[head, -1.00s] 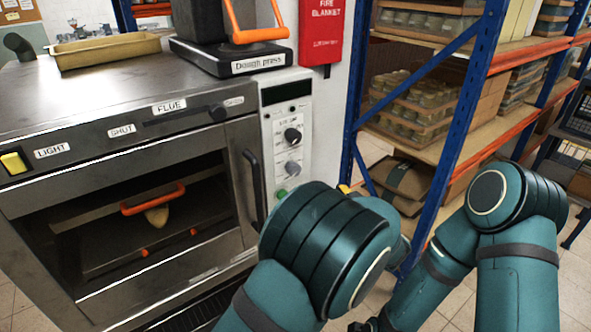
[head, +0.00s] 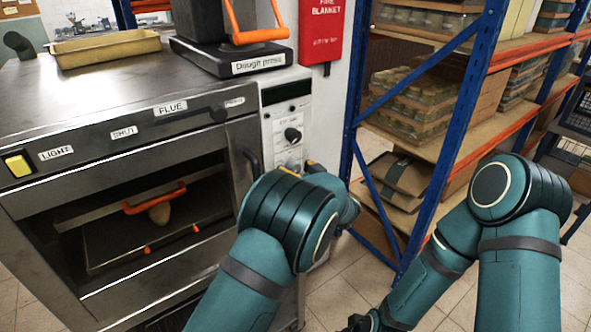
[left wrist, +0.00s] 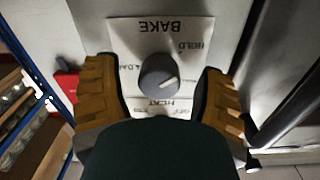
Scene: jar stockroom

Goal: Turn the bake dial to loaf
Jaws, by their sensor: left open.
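The bake dial (left wrist: 160,75) is a round grey knob with a white pointer mark, on a pale plate whose BAKE lettering appears upside down in the left wrist view. HOLD is legible; other position labels are partly hidden or blurred. My left gripper (left wrist: 160,95) is open, with a yellow-brown finger on each side of the dial and a gap to both. In the head view my left gripper (head: 302,169) is at the oven's control panel (head: 286,118), hiding the bake dial. My right gripper (head: 362,322) shows only partly at the bottom edge.
A dark dial (head: 293,135) sits higher on the panel. The oven door handle (head: 252,166) is close left of my left gripper; a dark bar also stands right in the wrist view. A blue-posted shelf (head: 440,160) with jars stands right. Floor is free between oven and shelf.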

